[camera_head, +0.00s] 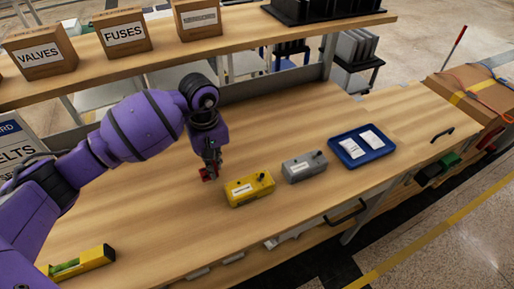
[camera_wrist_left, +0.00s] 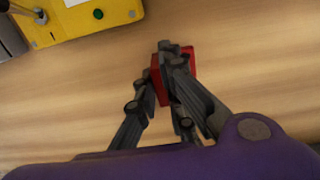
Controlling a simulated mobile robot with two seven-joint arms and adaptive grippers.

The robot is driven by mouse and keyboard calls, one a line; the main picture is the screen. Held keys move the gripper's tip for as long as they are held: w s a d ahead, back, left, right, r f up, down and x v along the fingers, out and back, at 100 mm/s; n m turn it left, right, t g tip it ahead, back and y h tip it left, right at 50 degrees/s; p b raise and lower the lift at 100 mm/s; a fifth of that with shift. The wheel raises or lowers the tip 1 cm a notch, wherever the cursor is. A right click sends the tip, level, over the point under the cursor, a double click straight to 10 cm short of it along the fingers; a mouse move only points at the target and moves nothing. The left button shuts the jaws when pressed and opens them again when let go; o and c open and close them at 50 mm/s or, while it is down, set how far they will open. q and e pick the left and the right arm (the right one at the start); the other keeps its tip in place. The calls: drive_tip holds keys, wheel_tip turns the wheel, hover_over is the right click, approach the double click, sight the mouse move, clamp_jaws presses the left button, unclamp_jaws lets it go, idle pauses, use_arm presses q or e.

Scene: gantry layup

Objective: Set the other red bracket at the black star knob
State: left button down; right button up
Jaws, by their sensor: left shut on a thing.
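My left gripper (camera_head: 212,168) is shut on a red bracket (camera_head: 207,174), held just left of the yellow box and close to the bench top. In the left wrist view the red bracket (camera_wrist_left: 158,80) shows on both sides of the gripper's fingertips (camera_wrist_left: 174,56), which hide its middle. The yellow box (camera_head: 249,189) has a small dark knob (camera_head: 262,177) on top. The grey box (camera_head: 304,167) beside it also has a dark knob (camera_head: 317,154). Both are too small to tell which is the star knob. No second red bracket is in view.
A blue tray (camera_head: 333,146) with two white packets stands right of the grey box. A yellow level (camera_head: 80,262) lies at the front left. A shelf (camera_head: 160,52) with labelled cartons runs above the back of the bench. The bench in front of the boxes is clear.

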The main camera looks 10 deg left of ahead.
use_arm(q)
wheel_tip(320, 180, down, 2)
drive_tip(key=shift+s+f, duration=0.1)
drive_tip(key=shift+f, duration=0.25)
drive_tip(key=c, duration=1.9)
unclamp_jaws()
drive_tip(key=shift+o, duration=0.2)
use_arm(e)
drive_tip(key=shift+s+d+f, duration=0.1)
drive_tip(key=shift+s+f, duration=0.1)
drive_tip(key=shift+s, duration=0.3)
